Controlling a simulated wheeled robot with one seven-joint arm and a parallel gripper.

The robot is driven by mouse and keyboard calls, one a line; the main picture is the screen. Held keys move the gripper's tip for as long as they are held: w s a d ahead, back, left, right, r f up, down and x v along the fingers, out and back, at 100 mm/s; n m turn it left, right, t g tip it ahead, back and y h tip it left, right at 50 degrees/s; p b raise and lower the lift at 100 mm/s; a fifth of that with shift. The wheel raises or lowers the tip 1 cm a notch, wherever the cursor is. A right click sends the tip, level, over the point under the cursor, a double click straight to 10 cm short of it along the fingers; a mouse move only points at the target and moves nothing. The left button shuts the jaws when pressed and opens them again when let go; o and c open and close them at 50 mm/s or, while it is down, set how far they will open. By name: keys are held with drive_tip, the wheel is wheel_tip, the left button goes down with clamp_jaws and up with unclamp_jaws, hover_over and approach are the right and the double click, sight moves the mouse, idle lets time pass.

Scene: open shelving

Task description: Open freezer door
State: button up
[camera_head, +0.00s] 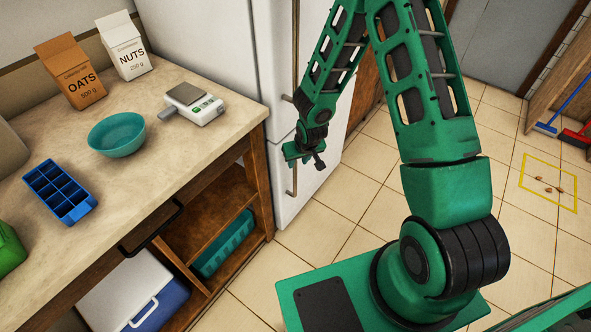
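The white fridge-freezer (215,50) stands at the back, right of the counter, with its doors looking shut. A gap divides a tall upper door from the lower door (318,185). The lower door has a slim vertical handle (293,182). My gripper (305,160) is in front of the lower door's upper part, near the top end of that handle. Its fingers look spread apart with nothing between them. Whether it touches the handle cannot be told. My arm hides part of the doors.
The wooden counter (165,85) on the left holds cartons, a teal bowl (117,135), a scale (195,105) and a blue ice tray (60,190). A cooler (135,290) and a teal basket (223,245) sit below.

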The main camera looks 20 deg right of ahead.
sight(295, 169)
drive_tip(key=x, duration=0.9)
drive_tip(key=shift+f, duration=0.1)
drive_tip(key=shift+c, duration=0.5)
